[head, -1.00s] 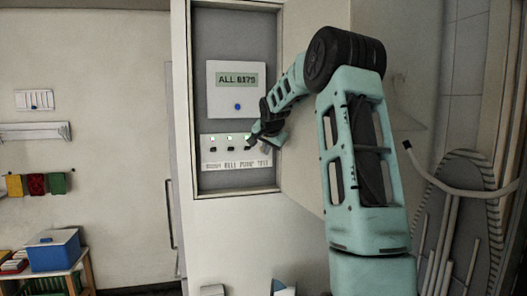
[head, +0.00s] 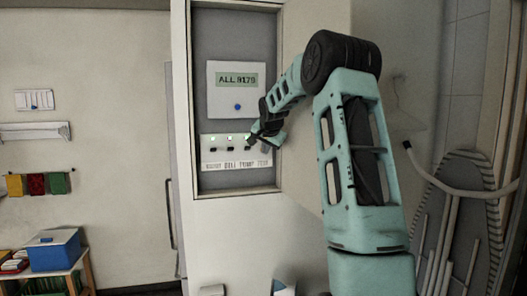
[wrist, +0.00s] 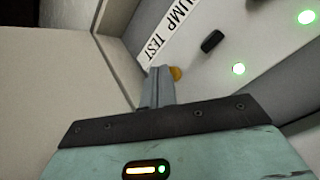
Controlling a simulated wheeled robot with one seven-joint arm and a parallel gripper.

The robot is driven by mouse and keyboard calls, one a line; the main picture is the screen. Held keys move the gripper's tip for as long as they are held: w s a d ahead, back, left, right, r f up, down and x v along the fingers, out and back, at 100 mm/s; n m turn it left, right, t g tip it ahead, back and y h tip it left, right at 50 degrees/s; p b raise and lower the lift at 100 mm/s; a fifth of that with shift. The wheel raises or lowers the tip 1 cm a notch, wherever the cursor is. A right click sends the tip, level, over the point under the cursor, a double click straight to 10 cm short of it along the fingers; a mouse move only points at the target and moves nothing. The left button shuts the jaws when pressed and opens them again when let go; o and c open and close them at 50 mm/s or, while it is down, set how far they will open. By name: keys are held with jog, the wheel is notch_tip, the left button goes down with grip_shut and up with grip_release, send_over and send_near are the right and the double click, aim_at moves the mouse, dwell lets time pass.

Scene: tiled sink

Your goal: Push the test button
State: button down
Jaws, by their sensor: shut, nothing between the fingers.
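The test button is a small orange-yellow knob (wrist: 175,73) beside the word TEST on a white label strip (wrist: 168,35) in the wrist view. My gripper (wrist: 160,72) is shut and empty, with its fingertips right at the button and partly covering it. I cannot tell whether they touch it or stop just short. In the head view my gripper (head: 254,135) is at the right end of the control row, and the button is hidden behind it.
A recessed cabinet holds the panel, with a display box (head: 238,88) above a row of dark switches and green lights (head: 229,138). In the wrist view one dark switch (wrist: 211,41) is close to the gripper. The open cabinet door (head: 305,165) stands at right, near my arm.

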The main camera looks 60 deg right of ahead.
jog(key=shift+w+d, duration=0.3)
jog(key=shift+w, duration=0.05)
dwell(0.5)
jog(key=shift+s, duration=0.1)
jog(key=shift+s+a+b, duration=0.4)
jog(key=shift+s+a, duration=0.15)
jog(key=shift+a, duration=0.05)
jog(key=s+a+b, duration=0.1)
jog(key=s, duration=0.1)
jog(key=s+a+b, duration=0.1)
jog(key=s+a, duration=0.1)
jog(key=shift+a, duration=0.1)
dwell(0.5)
jog(key=shift+w, duration=0.1)
dwell(0.8)
